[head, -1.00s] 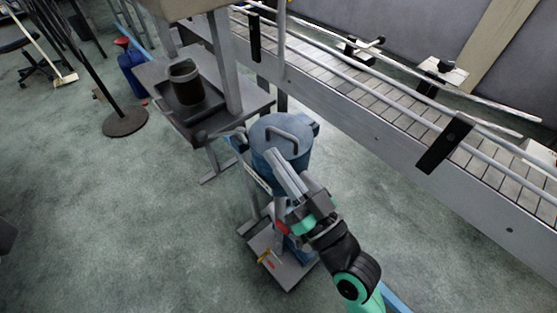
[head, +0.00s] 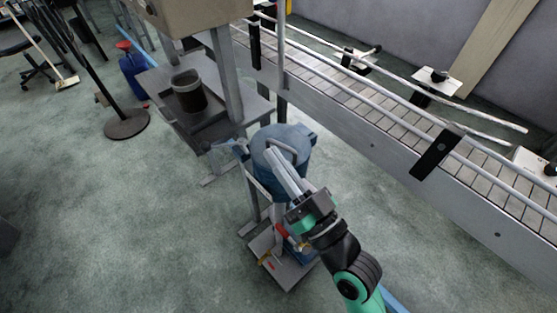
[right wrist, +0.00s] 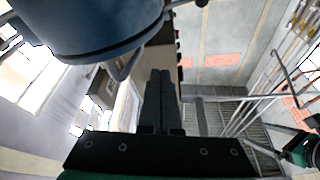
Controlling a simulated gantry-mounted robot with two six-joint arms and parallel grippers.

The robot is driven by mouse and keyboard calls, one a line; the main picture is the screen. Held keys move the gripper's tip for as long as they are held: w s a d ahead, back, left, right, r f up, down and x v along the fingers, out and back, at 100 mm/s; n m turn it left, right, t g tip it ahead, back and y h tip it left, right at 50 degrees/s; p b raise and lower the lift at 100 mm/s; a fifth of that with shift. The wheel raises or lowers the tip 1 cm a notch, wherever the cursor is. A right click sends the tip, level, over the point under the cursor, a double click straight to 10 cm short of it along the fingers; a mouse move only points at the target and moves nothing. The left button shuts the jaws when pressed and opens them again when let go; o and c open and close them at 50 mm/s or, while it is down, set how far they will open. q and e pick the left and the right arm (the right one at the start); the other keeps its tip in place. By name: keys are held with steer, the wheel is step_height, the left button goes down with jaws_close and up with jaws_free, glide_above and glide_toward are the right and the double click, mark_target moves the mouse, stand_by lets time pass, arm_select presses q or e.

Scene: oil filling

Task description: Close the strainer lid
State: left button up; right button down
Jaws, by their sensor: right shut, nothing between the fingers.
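The strainer (head: 308,160) is a blue, drum-shaped vessel on a small wheeled base. Its round blue lid (head: 270,136) with a bar handle (head: 279,151) lies on top, and I cannot tell whether it is fully seated. My right gripper (head: 270,155) is shut and empty, its fingers reaching up over the near side of the lid beside the handle. In the right wrist view the shut fingers (right wrist: 160,85) point forward below a large blue rounded body (right wrist: 85,25) with a metal loop. Contact cannot be told. My left gripper is not in view.
A conveyor (head: 370,100) with rails runs along the right behind the strainer. A grey table (head: 215,125) with a dark pot (head: 188,92) stands to the upper left. The strainer's base (head: 285,268) carries red and yellow handles.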

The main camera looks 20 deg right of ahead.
steer(key=b+v, duration=0.1)
steer(key=v, duration=0.9)
steer(key=shift+w+d+b, duration=0.15)
steer(key=shift+d+b, duration=0.25)
